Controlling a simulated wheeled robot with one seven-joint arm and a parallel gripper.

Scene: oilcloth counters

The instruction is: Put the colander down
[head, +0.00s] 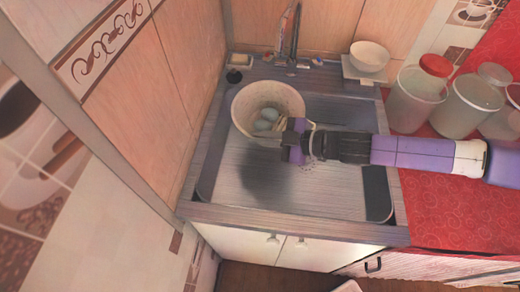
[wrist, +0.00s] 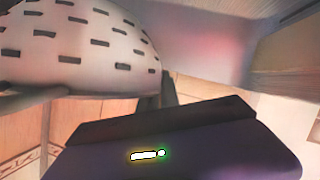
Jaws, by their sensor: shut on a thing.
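The colander (head: 243,108) is a pale, round bowl, and a few bluish-grey rounded things (head: 266,117) lie in it. My gripper (head: 281,125) comes in from the right and is shut on the near right side of the colander. The colander appears held above the metal sink top, with a dark shadow on the metal below it. In the wrist view the colander's slotted outside (wrist: 80,48) fills the upper left. The fingertips' exact grip is mostly hidden.
The metal sink top (head: 310,190) is clear in front of the colander. A tap (head: 289,40) stands behind. A white bowl (head: 369,56) is at the back right. Jars, including a red-lidded one (head: 414,95), stand on the red oilcloth (head: 440,210). A cabinet wall rises on the left.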

